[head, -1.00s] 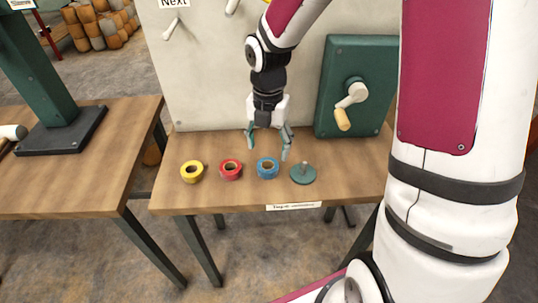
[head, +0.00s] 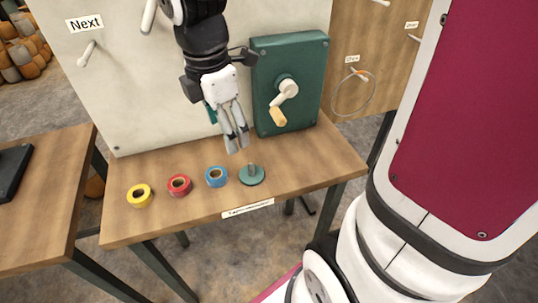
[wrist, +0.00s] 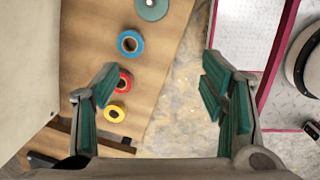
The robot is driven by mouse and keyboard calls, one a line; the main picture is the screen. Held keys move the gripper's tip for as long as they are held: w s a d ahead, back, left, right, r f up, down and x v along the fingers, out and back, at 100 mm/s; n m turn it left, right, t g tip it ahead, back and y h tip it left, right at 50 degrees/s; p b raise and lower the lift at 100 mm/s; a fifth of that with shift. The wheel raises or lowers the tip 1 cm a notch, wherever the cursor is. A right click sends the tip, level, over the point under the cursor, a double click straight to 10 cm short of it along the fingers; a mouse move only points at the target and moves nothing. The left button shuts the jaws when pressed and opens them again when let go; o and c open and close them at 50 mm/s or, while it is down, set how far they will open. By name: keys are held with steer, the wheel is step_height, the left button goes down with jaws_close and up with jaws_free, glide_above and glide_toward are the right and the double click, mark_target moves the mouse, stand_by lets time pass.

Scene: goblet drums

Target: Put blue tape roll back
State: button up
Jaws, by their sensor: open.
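The blue tape roll (head: 216,184) lies flat on the wooden table, between the red roll (head: 179,190) and a round green base with a short upright peg (head: 252,180). It also shows in the wrist view (wrist: 120,43), lying apart from my fingers. My gripper (head: 236,142) is open and empty, above the table near the green peg base. In the wrist view its two green-padded fingers (wrist: 160,95) stand wide apart with nothing between them but table edge and floor further below.
A yellow roll (head: 139,195) lies left of the red one. Behind the table stand a pale panel with pegs (head: 130,90) and a green box with a crank (head: 290,75). A label (head: 247,209) is on the table's front edge. A second table (head: 40,200) stands at left.

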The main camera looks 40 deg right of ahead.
steer(key=s+r+m+t, duration=0.1)
steer(key=s+r+m, duration=0.1)
steer(key=s+m, duration=0.6)
steer(key=s+r+m+t+y, duration=0.1)
steer(key=s+r+m, duration=0.1)
steer(key=s+m, duration=0.7)
steer(key=shift+a+r+m, duration=0.25)
steer(key=shift+a+m, duration=0.15)
steer(key=shift+m, duration=0.1)
steer(key=shift+s, duration=0.1)
step_height(320, 180, up, 7)
steer(key=t+p, duration=0.1)
steer(key=p, duration=0.4)
steer(key=shift+p, duration=0.35)
